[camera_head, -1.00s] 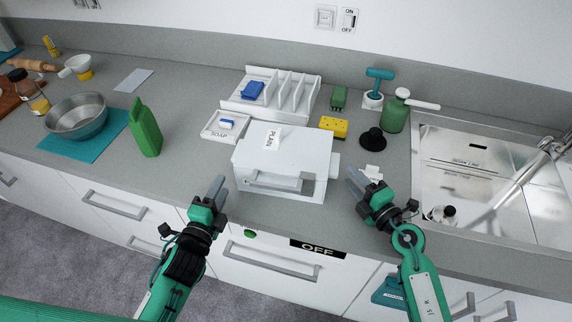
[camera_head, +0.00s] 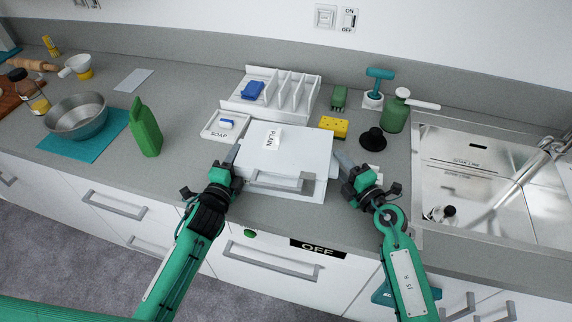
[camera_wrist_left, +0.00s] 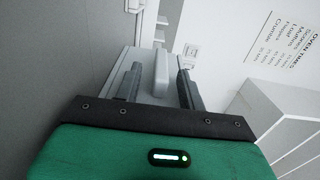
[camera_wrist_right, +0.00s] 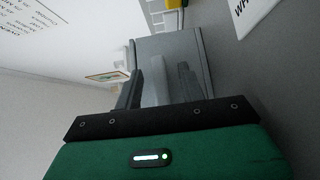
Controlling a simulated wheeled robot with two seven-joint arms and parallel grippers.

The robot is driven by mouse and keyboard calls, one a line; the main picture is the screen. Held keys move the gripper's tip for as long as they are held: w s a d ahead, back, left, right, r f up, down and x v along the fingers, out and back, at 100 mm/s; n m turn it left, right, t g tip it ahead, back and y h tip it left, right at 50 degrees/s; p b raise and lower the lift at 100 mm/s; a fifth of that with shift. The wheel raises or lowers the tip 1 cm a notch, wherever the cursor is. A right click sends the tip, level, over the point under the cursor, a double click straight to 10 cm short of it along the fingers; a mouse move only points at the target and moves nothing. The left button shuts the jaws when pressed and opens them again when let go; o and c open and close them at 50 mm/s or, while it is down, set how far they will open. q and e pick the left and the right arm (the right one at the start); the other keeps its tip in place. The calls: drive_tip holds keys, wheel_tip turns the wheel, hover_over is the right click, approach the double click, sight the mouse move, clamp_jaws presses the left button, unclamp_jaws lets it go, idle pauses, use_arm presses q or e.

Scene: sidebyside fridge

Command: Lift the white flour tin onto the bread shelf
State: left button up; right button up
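The white tin (camera_head: 310,148), a box with a "PLAIN" label on top and a bar handle on its front, is at the counter's front edge. My left gripper (camera_head: 233,156) is at its left side and my right gripper (camera_head: 344,160) at its right side. In the left wrist view, a pale side lug (camera_wrist_left: 161,75) stands between the parted fingers. In the right wrist view, another lug (camera_wrist_right: 160,80) stands between parted fingers. Both grippers look open around the lugs, with gaps beside them. No bread shelf can be made out.
A soap tray (camera_head: 212,134), a white slotted rack (camera_head: 290,112), a yellow sponge (camera_head: 334,126) and a black plunger-like item (camera_head: 372,139) stand close behind the tin. A green bottle (camera_head: 146,130) is to the left. The sink (camera_head: 460,150) lies to the right.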

use_arm(q)
clamp_jaws()
use_arm(e)
clamp_jaws()
idle(1.0)
